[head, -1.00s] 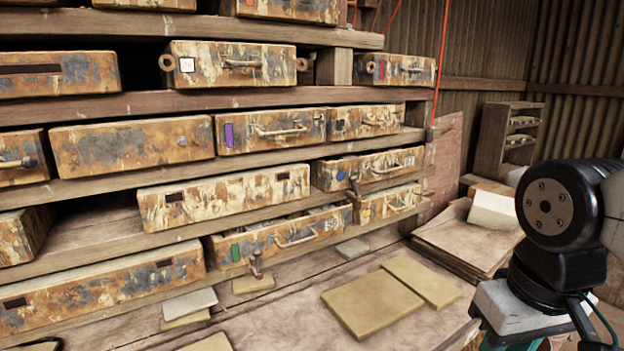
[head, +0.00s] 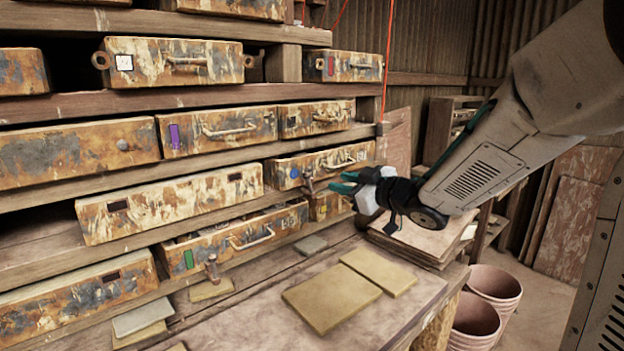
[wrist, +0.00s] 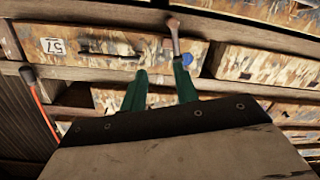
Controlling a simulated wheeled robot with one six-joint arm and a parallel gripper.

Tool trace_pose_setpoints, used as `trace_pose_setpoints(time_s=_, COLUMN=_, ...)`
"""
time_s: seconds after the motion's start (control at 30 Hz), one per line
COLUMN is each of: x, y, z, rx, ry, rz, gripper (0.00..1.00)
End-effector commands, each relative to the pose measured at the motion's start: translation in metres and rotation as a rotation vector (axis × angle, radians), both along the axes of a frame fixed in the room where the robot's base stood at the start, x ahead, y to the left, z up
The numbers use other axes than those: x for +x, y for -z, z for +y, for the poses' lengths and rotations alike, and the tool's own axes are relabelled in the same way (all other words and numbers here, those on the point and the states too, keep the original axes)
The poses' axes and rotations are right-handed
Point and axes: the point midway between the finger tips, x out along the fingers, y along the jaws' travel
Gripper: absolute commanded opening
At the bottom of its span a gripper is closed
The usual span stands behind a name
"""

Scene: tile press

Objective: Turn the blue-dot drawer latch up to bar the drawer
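The blue-dot drawer (head: 330,164) sits closed in the shelf. Its blue dot (head: 294,173) is at the left end of its front. The latch (head: 308,184), a small brownish bar, is just right of and below the dot. In the wrist view the latch (wrist: 174,36) is a slim bar with a rounded end, beside the blue dot (wrist: 187,58). My gripper (head: 338,183) is in front of the drawer, to the right of the latch. In the wrist view its two green fingers (wrist: 161,72) are apart. The right finger's tip overlaps the latch's end; I cannot tell whether they touch.
The green-marked drawer (head: 235,238) below stands partly out, with another latch (head: 212,267) by its front. Flat tiles (head: 332,297) lie on the bench. A stack of boards (head: 420,240) lies below my gripper. Pink buckets (head: 494,290) stand at right.

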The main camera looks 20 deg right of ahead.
Motion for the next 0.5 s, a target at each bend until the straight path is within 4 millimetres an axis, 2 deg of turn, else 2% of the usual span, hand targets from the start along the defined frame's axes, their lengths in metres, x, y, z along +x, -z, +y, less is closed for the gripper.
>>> trace_pose_setpoints(time_s=0.1, x=-0.001, y=0.003, z=0.009, rx=0.043, ry=-0.109, rz=-0.039, gripper=0.3)
trace_pose_setpoints(time_s=0.27, x=-0.001, y=0.003, z=0.018, rx=0.068, ry=-0.175, rz=-0.063, gripper=0.3)
trace_pose_setpoints(time_s=0.5, x=0.027, y=0.003, z=0.038, rx=0.069, ry=-0.18, rz=-0.064, gripper=0.3)
